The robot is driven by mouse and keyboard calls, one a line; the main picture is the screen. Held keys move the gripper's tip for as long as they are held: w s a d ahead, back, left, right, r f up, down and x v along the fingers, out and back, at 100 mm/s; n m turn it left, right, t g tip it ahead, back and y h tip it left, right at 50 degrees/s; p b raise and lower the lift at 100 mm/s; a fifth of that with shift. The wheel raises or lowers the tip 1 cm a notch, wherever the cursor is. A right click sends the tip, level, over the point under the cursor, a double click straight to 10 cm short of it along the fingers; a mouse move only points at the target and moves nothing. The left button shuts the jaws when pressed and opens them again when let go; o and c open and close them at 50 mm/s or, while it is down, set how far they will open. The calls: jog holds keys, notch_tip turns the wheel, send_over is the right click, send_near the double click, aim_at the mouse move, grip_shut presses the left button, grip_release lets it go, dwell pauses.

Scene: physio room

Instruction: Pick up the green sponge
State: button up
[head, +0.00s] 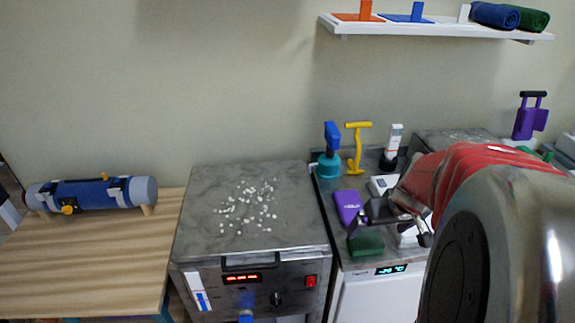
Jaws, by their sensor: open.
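The green sponge (366,242), a dark green block, lies near the front edge of the grey counter (338,206), above the white appliance front. My gripper (389,235) is open and empty, with its fingers spread above and to the right of the sponge. The left finger appears close over the sponge's top edge. I cannot tell whether it touches. My red and silver arm reaches in from the right and hides part of the counter.
A purple packet (349,205) lies just behind the sponge, and white boxes (383,185) lie near my gripper. A teal and blue massager (330,155) and a yellow tool (357,146) stand behind. White pellets (249,207) cover the grey unit (203,220) to the left.

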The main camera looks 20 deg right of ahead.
aim_at(366, 240)
jog(key=shift+x, duration=1.95)
jog(key=shift+w+x, duration=0.2)
jog(key=shift+x, duration=2.4)
jog(key=shift+r, duration=0.1)
jog(key=shift+c, duration=0.4)
jog(key=c, duration=1)
notch_tip(366, 240, up, 10)
